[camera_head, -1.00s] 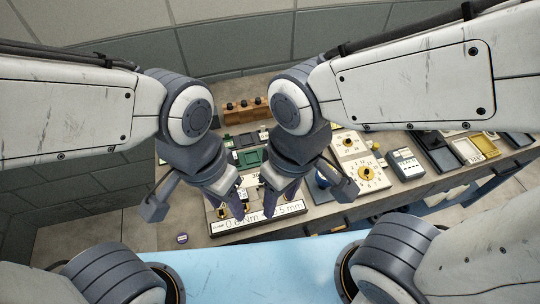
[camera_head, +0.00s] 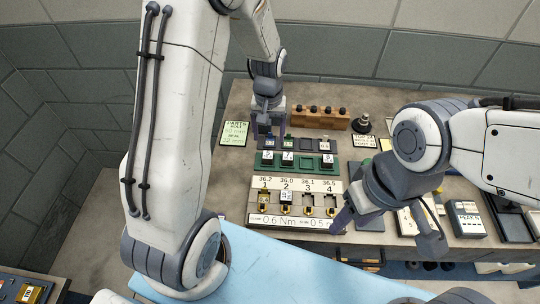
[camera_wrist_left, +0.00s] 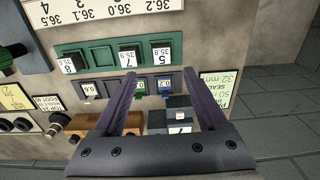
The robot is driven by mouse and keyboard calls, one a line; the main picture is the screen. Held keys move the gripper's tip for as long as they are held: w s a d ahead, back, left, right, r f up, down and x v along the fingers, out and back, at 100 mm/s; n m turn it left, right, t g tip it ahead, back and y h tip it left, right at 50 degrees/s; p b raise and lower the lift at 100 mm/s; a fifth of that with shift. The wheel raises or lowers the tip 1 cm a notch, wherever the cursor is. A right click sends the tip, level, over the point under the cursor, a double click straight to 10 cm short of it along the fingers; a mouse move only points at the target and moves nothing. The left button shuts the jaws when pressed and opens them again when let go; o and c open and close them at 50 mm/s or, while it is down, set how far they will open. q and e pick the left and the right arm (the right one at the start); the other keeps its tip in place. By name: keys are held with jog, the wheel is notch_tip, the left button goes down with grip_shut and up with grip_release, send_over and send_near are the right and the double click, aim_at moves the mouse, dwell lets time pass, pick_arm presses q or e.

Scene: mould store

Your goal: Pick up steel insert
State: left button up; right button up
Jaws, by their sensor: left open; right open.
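My left gripper (camera_head: 268,130) is open and points down over the small-parts tray behind the green tray (camera_head: 335,174). In the left wrist view (camera_wrist_left: 162,85) its fingers are apart. Nothing is gripped. A grey block labelled 1 (camera_wrist_left: 180,127) shows between the finger bases there, standing beside the dark tray. Small parts marked 0.5 (camera_wrist_left: 139,91) and 0.2 (camera_wrist_left: 165,85) lie past the fingertips. Dark blocks labelled 5 (camera_wrist_left: 161,54), 7 (camera_wrist_left: 127,58) and 8 (camera_wrist_left: 70,65) sit in the green tray. I cannot tell which block is the steel insert. My right gripper (camera_head: 357,218) is open, by the numbered board's right end.
The numbered board (camera_head: 330,186) holds brass parts and one white-labelled block. A wooden rack (camera_head: 322,119) with dark knobs stands behind the trays. A green note (camera_head: 235,134) lies left. A device (camera_head: 467,218) and black trays stand to the right.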

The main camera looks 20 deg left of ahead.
aim_at(268, 154)
pick_arm(q)
notch_tip(268, 154, down, 4)
jog(key=shift+r, duration=0.2)
jog(key=shift+a+f+p, duration=0.2)
jog(key=shift+f+p, duration=1.05)
jog(key=shift+f, duration=1.5)
grip_shut()
